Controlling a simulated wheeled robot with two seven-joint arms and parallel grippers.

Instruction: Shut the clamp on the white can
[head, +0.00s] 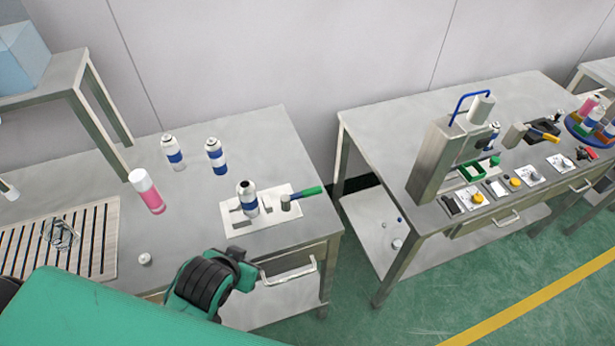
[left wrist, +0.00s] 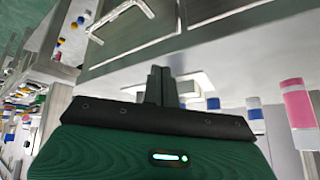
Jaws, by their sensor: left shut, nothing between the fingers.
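The white can (head: 247,201) with a blue band and a dark top stands upright on the white clamp plate (head: 236,226), near the front right of the left table. The clamp's green handle (head: 311,191) points right, and its grey block (head: 286,203) stands apart from the can. My left gripper (head: 240,263) is in front of the table's edge, nearer than the clamp and apart from it. In the left wrist view its fingers (left wrist: 157,86) are together with nothing between them. They partly cover the clamp plate (left wrist: 198,82). My right gripper is in neither view.
Two blue-banded cans (head: 173,152) (head: 216,155) and a pink can (head: 147,191) stand behind and left of the clamp. A slatted board (head: 98,228) lies left. A drawer handle (head: 290,271) juts out near my gripper. A second table (head: 385,135) with a press stands right, across a gap.

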